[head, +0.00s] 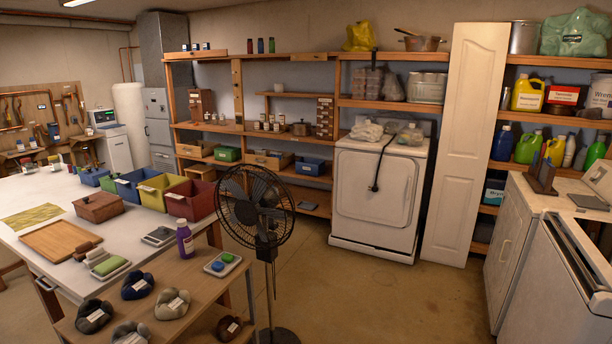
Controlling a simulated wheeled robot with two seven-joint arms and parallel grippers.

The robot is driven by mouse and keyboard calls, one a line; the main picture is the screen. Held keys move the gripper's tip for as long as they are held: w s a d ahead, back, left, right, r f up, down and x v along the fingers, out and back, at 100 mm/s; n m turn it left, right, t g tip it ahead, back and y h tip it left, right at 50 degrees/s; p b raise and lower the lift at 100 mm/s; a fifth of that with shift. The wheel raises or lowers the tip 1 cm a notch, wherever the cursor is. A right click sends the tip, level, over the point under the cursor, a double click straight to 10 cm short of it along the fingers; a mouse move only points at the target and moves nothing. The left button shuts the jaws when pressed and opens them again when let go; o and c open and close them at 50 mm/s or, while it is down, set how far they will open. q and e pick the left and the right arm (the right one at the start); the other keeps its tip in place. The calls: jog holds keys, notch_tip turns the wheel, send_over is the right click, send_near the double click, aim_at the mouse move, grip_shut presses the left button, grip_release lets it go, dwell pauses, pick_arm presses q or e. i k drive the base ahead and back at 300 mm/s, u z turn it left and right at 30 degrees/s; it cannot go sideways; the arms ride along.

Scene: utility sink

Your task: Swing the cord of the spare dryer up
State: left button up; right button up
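A white dryer (375,190) stands against the back wall, between the wooden shelves and a leaning white door panel. A black cord (380,163) hangs from its top edge down over the front door and ends in a plug partway down. The cord's upper end runs over the dryer top, and I cannot tell where it attaches. Crumpled cloth (367,130) and a clear bag (411,134) lie on the dryer top, on either side of the cord. Neither of my grippers is in view.
A black standing fan (256,215) stands at centre front, beside a low wooden table (190,285). The white door panel (472,140) leans right of the dryer. White machines (515,240) stand at the right. Bare floor (400,295) lies in front of the dryer.

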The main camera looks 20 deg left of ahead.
aim_at(375, 189)
jog(key=z, duration=0.1)
jog(key=i, duration=2.05)
jog(key=z, duration=0.15)
jog(key=i, duration=3.9)
jog(key=u, duration=0.05)
